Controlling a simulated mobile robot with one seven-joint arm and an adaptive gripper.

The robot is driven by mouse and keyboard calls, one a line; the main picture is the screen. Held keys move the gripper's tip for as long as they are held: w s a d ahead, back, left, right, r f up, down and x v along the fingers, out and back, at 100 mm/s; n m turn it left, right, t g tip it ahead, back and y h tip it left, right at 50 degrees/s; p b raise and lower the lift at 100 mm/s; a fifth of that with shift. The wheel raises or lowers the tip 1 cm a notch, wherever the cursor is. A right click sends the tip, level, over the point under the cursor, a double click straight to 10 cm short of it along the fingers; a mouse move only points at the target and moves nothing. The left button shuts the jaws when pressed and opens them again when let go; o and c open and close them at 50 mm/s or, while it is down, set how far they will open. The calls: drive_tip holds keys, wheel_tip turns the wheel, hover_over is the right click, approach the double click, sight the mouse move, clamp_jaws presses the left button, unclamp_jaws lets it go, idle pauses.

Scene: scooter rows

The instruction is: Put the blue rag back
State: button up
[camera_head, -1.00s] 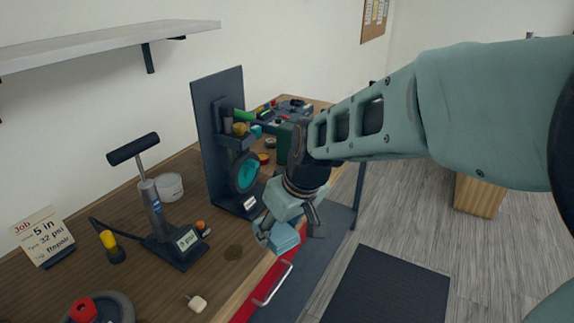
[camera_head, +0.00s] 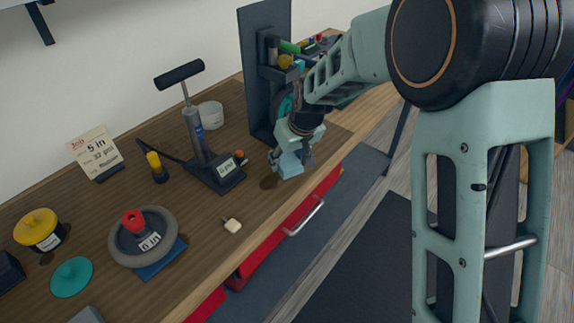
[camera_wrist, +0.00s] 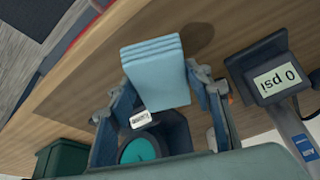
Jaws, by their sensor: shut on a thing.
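The blue rag (camera_head: 290,164) is a small, light blue folded stack; its layered edge shows in the wrist view (camera_wrist: 155,78). My gripper (camera_head: 292,156) is shut on it, with a finger on each side in the wrist view (camera_wrist: 163,92). The rag is over the wooden bench (camera_head: 255,205), close to its front edge, right of the pump's gauge. It looks raised a little off the wood, but the exact gap is hard to tell. The rag's home place cannot be made out.
A floor pump (camera_head: 205,150) with a 0 psi gauge stands left of the rag. A dark upright panel (camera_head: 262,80) with a small rack is behind. A grey tyre (camera_head: 143,237) and a yellow-topped item (camera_head: 38,230) are at left. A dark round patch (camera_head: 268,183) marks the wood.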

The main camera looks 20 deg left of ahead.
sight(286, 166)
drive_tip(key=shift+w+a+f, duration=0.1)
drive_tip(key=shift+a+f, duration=0.05)
drive_tip(key=shift+f, duration=1.65)
drive_tip(key=shift+f, duration=0.1)
drive_tip(key=shift+f, duration=0.15)
drive_tip(key=o, duration=1.1)
drive_tip(key=shift+r, duration=0.35)
drive_tip(key=v, duration=1.1)
drive_tip(key=shift+r, duration=0.35)
